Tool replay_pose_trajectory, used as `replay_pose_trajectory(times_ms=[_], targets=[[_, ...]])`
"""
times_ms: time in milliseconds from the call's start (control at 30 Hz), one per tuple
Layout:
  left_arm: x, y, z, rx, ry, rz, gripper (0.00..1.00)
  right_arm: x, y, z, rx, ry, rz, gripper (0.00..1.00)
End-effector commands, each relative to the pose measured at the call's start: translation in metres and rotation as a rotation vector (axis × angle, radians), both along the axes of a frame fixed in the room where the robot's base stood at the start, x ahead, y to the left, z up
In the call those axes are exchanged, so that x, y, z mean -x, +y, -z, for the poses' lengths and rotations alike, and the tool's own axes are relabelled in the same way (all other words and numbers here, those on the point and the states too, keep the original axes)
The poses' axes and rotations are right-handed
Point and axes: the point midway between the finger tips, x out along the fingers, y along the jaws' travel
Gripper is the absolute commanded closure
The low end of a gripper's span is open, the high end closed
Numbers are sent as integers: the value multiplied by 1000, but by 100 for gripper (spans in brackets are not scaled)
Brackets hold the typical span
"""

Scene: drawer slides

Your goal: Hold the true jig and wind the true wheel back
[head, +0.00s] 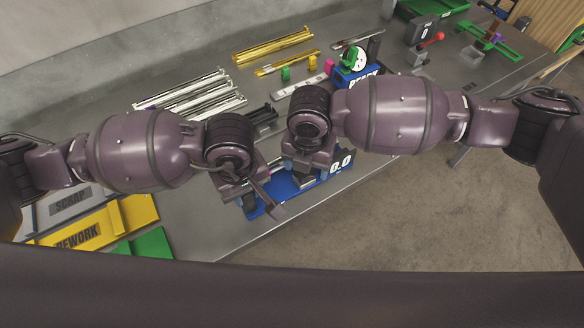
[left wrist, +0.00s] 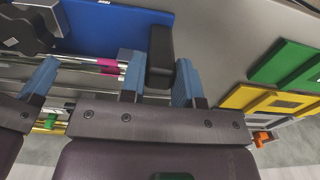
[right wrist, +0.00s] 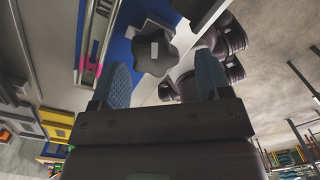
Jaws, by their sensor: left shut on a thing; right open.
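The blue jig (head: 262,207) lies at the table's front edge in the head view, with a white "0.0" readout (head: 341,163) at its right end. Both my arms partly cover it. My left gripper (left wrist: 158,85) is shut on a black block (left wrist: 160,55) at the jig's blue plate (left wrist: 110,28). A dark lobed wheel (right wrist: 153,48) shows in the right wrist view beside the blue plate. My right gripper (right wrist: 163,85) is open, with the wheel ahead between its two fingers. I cannot tell whether the fingers touch it.
Silver rails (head: 190,95) and gold rails (head: 272,46) lie farther back. A second blue fixture with a dial (head: 355,60) stands behind my right arm. Yellow REWORK (head: 90,228) and grey SCRAP (head: 70,203) areas are at the left. Open floor lies at the right front.

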Motion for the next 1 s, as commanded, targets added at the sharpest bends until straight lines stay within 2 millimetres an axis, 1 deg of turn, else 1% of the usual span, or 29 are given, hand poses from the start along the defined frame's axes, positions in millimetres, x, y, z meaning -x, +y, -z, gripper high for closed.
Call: replay_pose_trajectory(times_ms=[433,1000], targets=[[-1,-1,-1,4,-4,1,99,0,0,20,1,1,-1,30],[-1,-1,-1,4,-4,1,99,0,3,21,0,0,-2,30]])
